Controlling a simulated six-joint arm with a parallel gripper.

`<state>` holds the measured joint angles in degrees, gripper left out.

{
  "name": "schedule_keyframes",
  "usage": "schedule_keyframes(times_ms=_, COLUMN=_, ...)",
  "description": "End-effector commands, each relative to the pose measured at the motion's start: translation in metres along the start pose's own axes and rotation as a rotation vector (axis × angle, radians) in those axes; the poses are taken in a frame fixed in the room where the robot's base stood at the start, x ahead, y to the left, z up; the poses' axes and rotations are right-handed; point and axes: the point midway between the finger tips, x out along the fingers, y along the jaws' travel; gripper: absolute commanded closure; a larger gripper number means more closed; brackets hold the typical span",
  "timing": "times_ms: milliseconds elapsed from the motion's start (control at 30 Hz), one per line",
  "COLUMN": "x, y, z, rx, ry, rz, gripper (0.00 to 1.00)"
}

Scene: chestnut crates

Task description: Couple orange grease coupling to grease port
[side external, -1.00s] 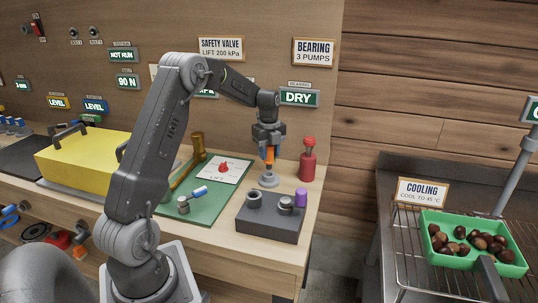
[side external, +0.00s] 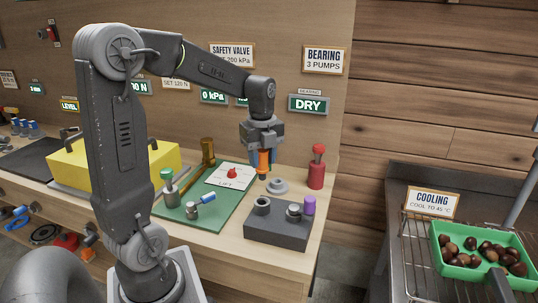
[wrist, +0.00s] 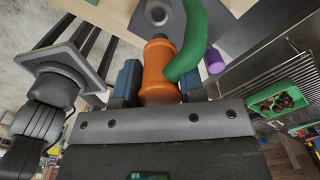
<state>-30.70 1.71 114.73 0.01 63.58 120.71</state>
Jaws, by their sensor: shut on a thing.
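My gripper (side external: 263,150) is shut on the orange grease coupling (side external: 264,162) and holds it upright above the bench. In the wrist view the orange coupling (wrist: 160,72) sits between the blue finger pads, and a green curved hose-like part (wrist: 188,40) passes beside it and partly covers it. A grey round fitting (side external: 278,187) stands on the bench just right of the coupling, apart from it; which fitting is the grease port is not labelled. A dark grey block (side external: 277,234) in front carries a ring (side external: 262,205) and a stub (side external: 294,212).
A purple cylinder (side external: 308,206) stands on the block's right end. A red pump-like bottle (side external: 316,172) is behind right. A green mat (side external: 212,215) with tools lies left, near a yellow box (side external: 110,165). A green chestnut crate (side external: 452,269) sits on the right rack.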

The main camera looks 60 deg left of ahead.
Motion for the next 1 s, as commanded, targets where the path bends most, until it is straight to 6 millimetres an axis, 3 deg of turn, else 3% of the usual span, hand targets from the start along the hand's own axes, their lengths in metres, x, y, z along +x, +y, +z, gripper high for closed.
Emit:
schedule_keyframes(times_ms=467, x=0.001, y=0.003, z=-0.003, rx=0.0, ry=0.0, rz=-0.001, gripper=1.0)
schedule_keyframes(times_ms=1000, x=0.044, y=0.003, z=-0.003, rx=0.0, ry=0.001, rz=0.001, gripper=1.0)
